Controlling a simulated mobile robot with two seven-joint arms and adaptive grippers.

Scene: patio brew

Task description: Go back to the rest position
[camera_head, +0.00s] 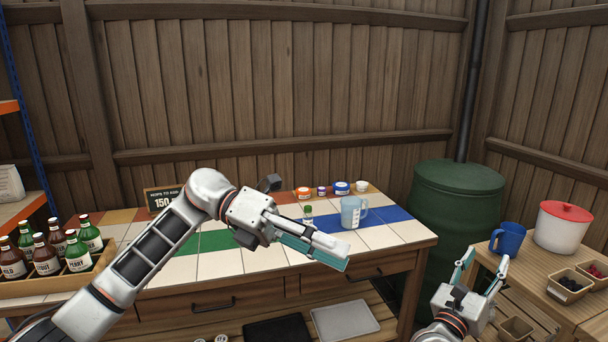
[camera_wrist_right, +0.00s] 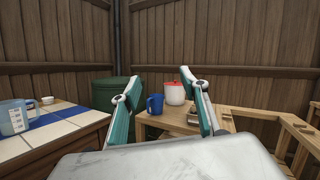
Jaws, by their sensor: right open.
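My left gripper (camera_head: 345,255) hangs over the front part of the tiled table (camera_head: 220,262), its fingers pointing right. I see it side-on, so whether its fingers are apart is unclear. My right gripper (camera_head: 483,263) is open and empty, its fingers pointing up and away in front of the wooden side table (camera_head: 545,287). In the right wrist view its two fingers (camera_wrist_right: 158,82) stand well apart with nothing between them but the background. A blue mug (camera_head: 508,238) stands on the side table beyond them; it also shows in the right wrist view (camera_wrist_right: 155,104).
A measuring jug (camera_head: 350,212) and small jars (camera_head: 341,188) stand on the tiled table. A bottle crate (camera_head: 50,285) is at left. A green barrel (camera_head: 455,215) stands between the tables. A white pot (camera_head: 562,228) and berry trays (camera_head: 568,287) are on the side table.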

